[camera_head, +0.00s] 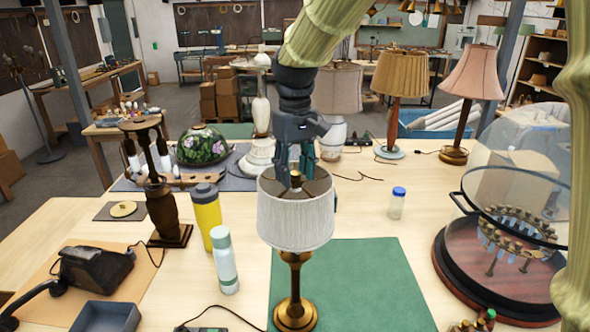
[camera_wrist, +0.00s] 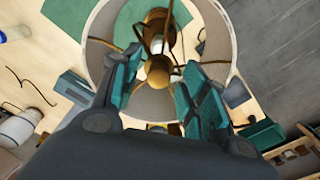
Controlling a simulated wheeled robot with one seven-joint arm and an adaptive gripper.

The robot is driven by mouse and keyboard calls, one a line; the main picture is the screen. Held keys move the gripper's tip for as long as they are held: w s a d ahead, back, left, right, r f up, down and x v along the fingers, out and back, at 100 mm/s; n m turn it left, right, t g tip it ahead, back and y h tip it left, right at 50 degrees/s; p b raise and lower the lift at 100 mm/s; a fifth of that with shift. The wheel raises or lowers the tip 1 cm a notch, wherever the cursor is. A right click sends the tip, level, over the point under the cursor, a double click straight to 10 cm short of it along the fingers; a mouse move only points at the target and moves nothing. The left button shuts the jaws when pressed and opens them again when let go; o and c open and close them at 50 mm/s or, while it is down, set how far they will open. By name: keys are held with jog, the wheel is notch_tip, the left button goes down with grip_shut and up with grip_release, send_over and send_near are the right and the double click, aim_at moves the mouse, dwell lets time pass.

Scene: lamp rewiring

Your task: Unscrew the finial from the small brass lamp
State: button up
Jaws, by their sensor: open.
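The small brass lamp (camera_head: 295,295) stands upright at the near edge of the green mat, with a pale drum shade (camera_head: 295,222) on it. My gripper (camera_head: 296,183) points down into the open top of the shade. In the wrist view the shade's rim (camera_wrist: 92,55) rings the two teal fingers. The round brass finial (camera_wrist: 158,70) shows between the open fingers (camera_wrist: 157,82), with a gap on each side; I see no contact. In the head view the fingertips are partly hidden by the shade's top, and a small brass piece shows there.
A yellow bottle (camera_head: 206,216) and a pale flask (camera_head: 224,262) stand left of the lamp. A small blue-capped jar (camera_head: 397,203) and a glass dome (camera_head: 510,215) stand right. Lamps with shades stand behind. The green mat (camera_head: 365,285) is clear.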

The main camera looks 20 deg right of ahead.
grip_shut()
jog(key=n, duration=0.3)
jog(key=shift+d+n, duration=0.1)
jog(key=shift+n, duration=2.4)
jog(key=n, duration=0.8)
